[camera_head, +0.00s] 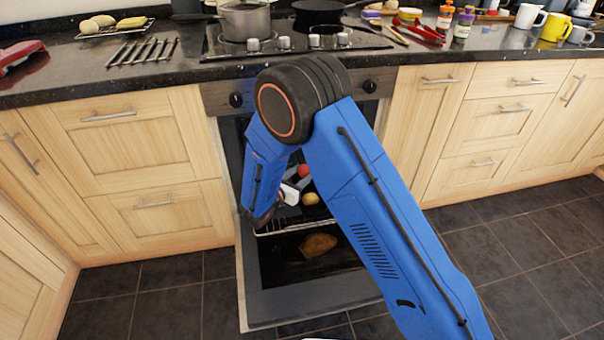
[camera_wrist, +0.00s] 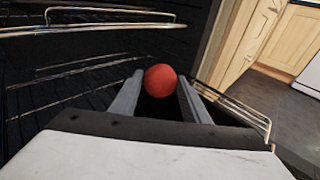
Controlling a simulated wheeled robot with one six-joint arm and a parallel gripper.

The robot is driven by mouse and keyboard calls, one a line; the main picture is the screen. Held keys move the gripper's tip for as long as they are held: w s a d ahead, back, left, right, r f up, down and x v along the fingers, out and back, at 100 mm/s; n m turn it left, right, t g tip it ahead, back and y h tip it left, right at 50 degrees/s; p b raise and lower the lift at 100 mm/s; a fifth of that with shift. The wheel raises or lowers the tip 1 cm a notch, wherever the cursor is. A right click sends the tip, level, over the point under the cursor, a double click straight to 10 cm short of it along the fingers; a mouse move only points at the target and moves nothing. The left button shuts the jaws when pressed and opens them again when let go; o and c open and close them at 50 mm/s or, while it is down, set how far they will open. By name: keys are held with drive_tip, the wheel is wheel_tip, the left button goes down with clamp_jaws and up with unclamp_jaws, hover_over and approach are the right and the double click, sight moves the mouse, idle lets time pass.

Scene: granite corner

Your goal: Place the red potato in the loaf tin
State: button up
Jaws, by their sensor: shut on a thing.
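The red potato (camera_wrist: 160,80) is round and sits between the two fingertips of my gripper (camera_wrist: 160,88) in the wrist view. The fingers are shut on it. In the head view the red potato (camera_head: 304,170) shows inside the open oven, just right of my gripper (camera_head: 297,178), which my blue arm partly hides. I cannot make out a loaf tin for sure in either view.
The oven door (camera_head: 290,300) is folded down, with a brown object (camera_head: 318,245) over it. A wire rack (camera_head: 285,229) and a yellowish potato (camera_head: 311,198) are close to my gripper. Pale wooden drawers flank the oven; the counter above holds a pot (camera_head: 245,20) and mugs.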

drive_tip(key=shift+f, duration=0.5)
drive_tip(key=o, duration=1.1)
drive_tip(key=shift+r, duration=0.6)
drive_tip(key=v, duration=1.2)
